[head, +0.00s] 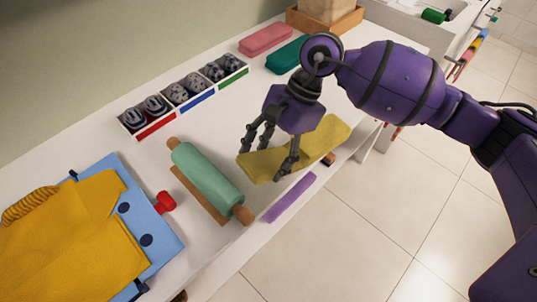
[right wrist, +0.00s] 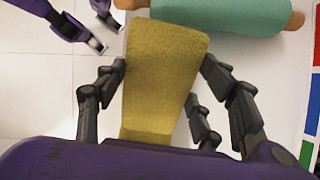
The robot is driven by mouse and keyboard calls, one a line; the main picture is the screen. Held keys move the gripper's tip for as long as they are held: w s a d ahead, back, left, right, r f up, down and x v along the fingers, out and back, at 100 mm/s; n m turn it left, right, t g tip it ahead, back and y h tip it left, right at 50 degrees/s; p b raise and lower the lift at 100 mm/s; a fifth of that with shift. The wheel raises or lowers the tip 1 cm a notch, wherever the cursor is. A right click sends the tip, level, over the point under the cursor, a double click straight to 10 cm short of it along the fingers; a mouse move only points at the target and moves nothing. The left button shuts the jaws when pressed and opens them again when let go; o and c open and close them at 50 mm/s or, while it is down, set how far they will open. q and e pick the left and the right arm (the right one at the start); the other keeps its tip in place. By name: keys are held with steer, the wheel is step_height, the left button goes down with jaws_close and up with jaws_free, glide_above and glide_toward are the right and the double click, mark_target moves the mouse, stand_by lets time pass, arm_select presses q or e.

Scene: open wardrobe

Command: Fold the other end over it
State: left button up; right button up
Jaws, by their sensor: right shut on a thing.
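A long yellow folded cloth (head: 322,143) lies at the front edge of the white top, right of the green rolling pin. It also shows in the right wrist view (right wrist: 162,75), running up the middle. My right gripper (head: 271,152) is over the cloth, its dark fingers reaching down on both sides, shut on it. In the right wrist view, fingers (right wrist: 160,85) flank the cloth left and right. The part under the palm is hidden. Part of what looks like my left gripper (right wrist: 103,32) shows at the top left of the right wrist view; its jaw opening is unclear.
A green rolling pin (head: 207,175) lies just left of the cloth. A divided tray (head: 155,127) of rolled socks and pink (head: 265,39) and teal (head: 287,56) cases lie behind. A yellow garment on a blue board (head: 165,235) is at the left. Floor drops away in front.

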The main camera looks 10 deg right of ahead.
steer(key=o, duration=1.7)
steer(key=v, duration=1.2)
